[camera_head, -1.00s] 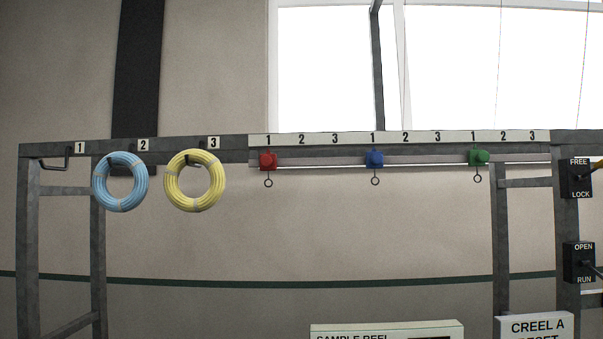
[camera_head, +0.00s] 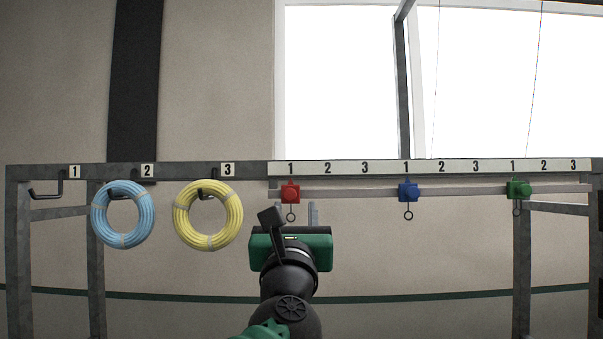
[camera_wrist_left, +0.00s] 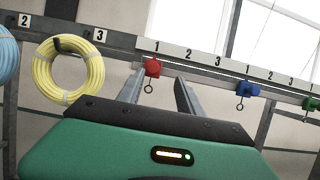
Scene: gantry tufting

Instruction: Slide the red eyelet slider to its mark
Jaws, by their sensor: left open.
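The red eyelet slider (camera_head: 290,192) sits on the rail under the first mark 1, with a small ring hanging below it. It also shows in the left wrist view (camera_wrist_left: 152,68), seen between the two fingers. My left gripper (camera_head: 298,212) is open and empty, just below and in front of the red slider, its fingers pointing at the rail. I cannot tell how far the fingertips are from it. The number strip (camera_head: 345,168) above the rail carries marks 1, 2, 3 for each slider. My right gripper is not in view.
A blue slider (camera_head: 409,192) and a green slider (camera_head: 518,190) sit farther right on the same rail (camera_head: 460,191), each under its own 1. A blue coil (camera_head: 150,215) and a yellow coil (camera_head: 180,215) hang on hooks at the left. The rail right of the red slider is clear up to the blue one.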

